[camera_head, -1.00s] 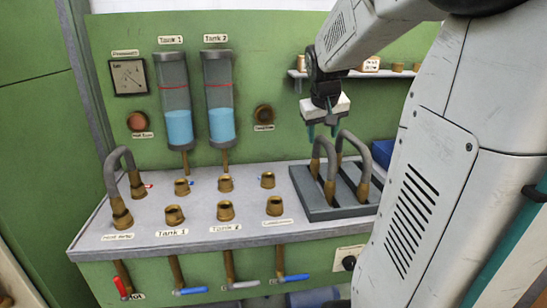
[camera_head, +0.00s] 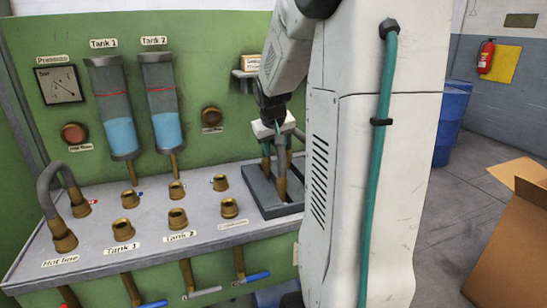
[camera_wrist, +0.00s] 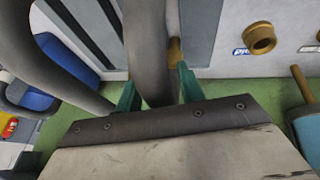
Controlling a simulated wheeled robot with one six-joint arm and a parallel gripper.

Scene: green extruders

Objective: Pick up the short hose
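Two grey hoses with brass ends stand as upright arches in a dark slotted holder (camera_head: 258,190) at the right of the bench. My gripper (camera_head: 280,140) is down at the top of these arches and hides much of them. In the wrist view, one grey hose (camera_wrist: 147,45) passes between the two teal fingers of my gripper (camera_wrist: 160,88). The fingers look open, one on each side, with a small gap visible at the right finger. The second grey hose (camera_wrist: 50,65) curves past outside the left finger. I cannot tell from length which is the short one.
Another grey hose (camera_head: 47,185) arches between fittings at the bench's left end. Several brass fittings, such as one (camera_head: 178,218) at Tank 2, stand on the bench (camera_head: 205,236). Floor at right holds a cardboard box (camera_head: 515,235).

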